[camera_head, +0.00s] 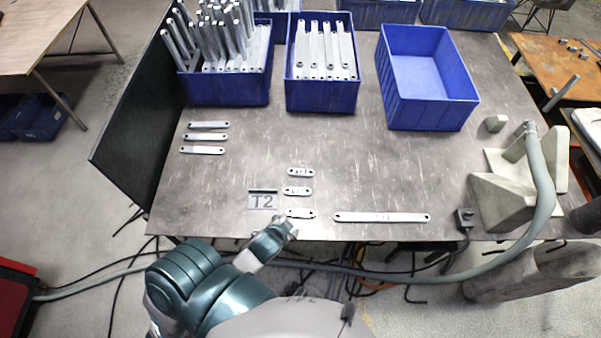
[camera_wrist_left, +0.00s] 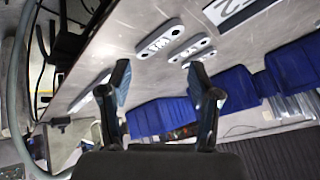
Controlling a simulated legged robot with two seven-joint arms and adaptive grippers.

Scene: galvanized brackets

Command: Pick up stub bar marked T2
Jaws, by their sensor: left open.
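A card marked T2 (camera_head: 262,201) lies near the table's front edge; part of it shows in the left wrist view (camera_wrist_left: 238,10). To its right is a column of three short grey bars with end holes: the far bar (camera_head: 301,172), the middle bar (camera_head: 297,190) and the near bar (camera_head: 300,213). Marks on the bars are too small to read. The left wrist view shows the short bars beyond the fingertips, the largest (camera_wrist_left: 160,38) leftmost. My left gripper (camera_head: 288,223) is open and empty, just in front of the near bar. My right gripper is not in view.
A long flat bar (camera_head: 382,217) lies right of the short bars. Several medium bars (camera_head: 205,137) lie at the left. Two blue bins (camera_head: 228,92) (camera_head: 322,97) hold bars; a third blue bin (camera_head: 425,113) is empty. Grey blocks (camera_head: 500,200) and a hose (camera_head: 543,180) stand at the right.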

